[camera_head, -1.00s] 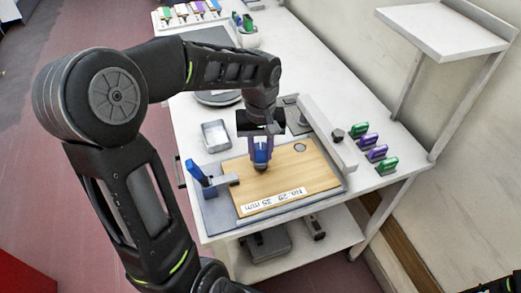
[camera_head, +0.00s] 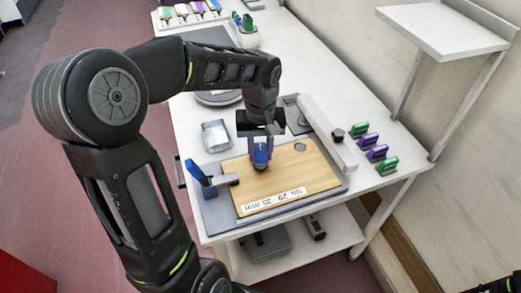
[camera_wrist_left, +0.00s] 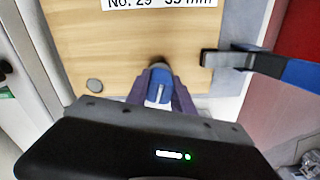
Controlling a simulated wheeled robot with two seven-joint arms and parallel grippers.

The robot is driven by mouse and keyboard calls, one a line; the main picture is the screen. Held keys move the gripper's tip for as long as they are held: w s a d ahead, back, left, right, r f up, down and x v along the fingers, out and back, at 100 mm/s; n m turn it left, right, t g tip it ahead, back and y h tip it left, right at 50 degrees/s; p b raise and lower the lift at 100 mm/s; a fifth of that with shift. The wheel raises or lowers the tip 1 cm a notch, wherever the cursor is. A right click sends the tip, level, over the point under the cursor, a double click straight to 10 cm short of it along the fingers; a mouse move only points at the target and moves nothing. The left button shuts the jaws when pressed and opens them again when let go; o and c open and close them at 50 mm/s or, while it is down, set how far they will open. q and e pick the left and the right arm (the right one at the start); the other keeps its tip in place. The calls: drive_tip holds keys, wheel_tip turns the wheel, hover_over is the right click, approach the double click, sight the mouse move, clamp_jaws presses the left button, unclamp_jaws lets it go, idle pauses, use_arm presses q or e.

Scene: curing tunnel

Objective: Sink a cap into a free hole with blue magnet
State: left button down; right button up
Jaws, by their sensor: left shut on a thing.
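A wooden board (camera_head: 283,176) labelled "No. 29 35 mm" lies on a grey base plate near the table's front. My left gripper (camera_head: 260,156) points down over the board's far-left part, its fingers shut on the blue magnet (camera_head: 261,159). The magnet also shows between the fingers in the left wrist view (camera_wrist_left: 158,86). A dark round spot shows at its lower end; I cannot tell if it is a cap or a hole. A grey round spot (camera_head: 299,147), either a hole or a seated cap, is at the board's far side; it also shows in the left wrist view (camera_wrist_left: 95,86).
A blue-handled clamp (camera_head: 198,174) stands at the board's left edge. A metal tray (camera_head: 216,136) sits behind it. A pale rail (camera_head: 328,133) runs along the right. Green and purple handled pieces (camera_head: 377,152) stand right of it. A shelf (camera_head: 445,28) overhangs the back right.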

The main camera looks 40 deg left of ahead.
use_arm(q)
drive_tip(key=shift+f+b, duration=0.6)
drive_tip(key=shift+f, duration=0.15)
idle(0.7)
drive_tip(key=shift+s+d+f, duration=0.1)
drive_tip(key=shift+d, duration=0.05)
idle(1.2)
idle(0.4)
drive_tip(key=shift+r+p, duration=2.55)
drive_tip(key=shift+r, duration=1.05)
